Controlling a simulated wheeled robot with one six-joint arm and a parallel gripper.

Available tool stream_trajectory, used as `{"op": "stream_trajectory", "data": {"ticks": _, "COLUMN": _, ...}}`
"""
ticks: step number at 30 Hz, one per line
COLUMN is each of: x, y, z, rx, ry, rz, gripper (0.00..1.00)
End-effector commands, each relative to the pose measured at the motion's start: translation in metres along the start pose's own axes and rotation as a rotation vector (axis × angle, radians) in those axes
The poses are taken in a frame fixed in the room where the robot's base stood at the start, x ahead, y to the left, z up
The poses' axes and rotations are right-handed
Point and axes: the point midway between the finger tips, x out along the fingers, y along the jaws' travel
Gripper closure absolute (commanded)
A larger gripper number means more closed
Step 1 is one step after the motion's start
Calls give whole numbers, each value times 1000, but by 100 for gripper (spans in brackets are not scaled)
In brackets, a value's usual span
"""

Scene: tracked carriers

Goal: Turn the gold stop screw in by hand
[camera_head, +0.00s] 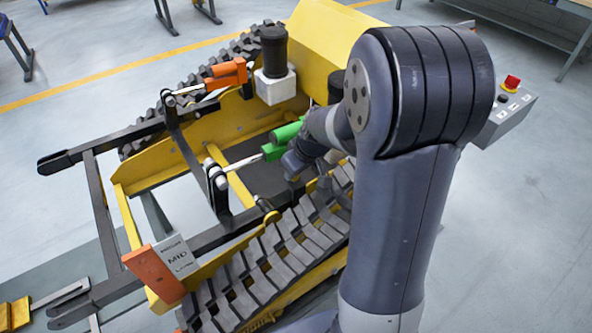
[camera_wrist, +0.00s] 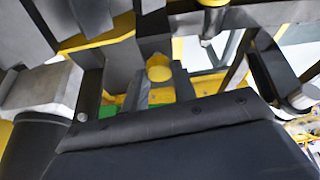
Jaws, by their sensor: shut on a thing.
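The gold stop screw (camera_wrist: 159,69) shows its round, flat head in the wrist view. The dark jaws of my gripper (camera_wrist: 158,84) stand on either side of the head and are shut on it. The screw's shank is hidden, so I cannot tell how deep it sits. In the head view my gripper (camera_head: 308,181) reaches down into the yellow tracked carrier (camera_head: 232,129), between the green cylinder and the near track. My own arm covers part of this spot, and I cannot make out the screw there.
A green cylinder (camera_head: 283,137) lies close beside my wrist, and an orange cylinder (camera_head: 226,73) is farther back. The near track (camera_head: 290,240) runs just below my gripper. A dark lift frame (camera_head: 95,200) extends left. A control box with a red button (camera_head: 511,83) stands right.

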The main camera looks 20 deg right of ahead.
Motion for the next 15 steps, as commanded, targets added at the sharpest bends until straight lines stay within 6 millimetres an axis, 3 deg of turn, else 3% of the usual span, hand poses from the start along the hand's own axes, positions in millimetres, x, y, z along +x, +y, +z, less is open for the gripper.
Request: {"op": "stream_trajectory", "data": {"ticks": 15, "x": -1, "y": -3, "z": -2, "rx": 350, "ry": 0, "rz": 147, "gripper": 97}}
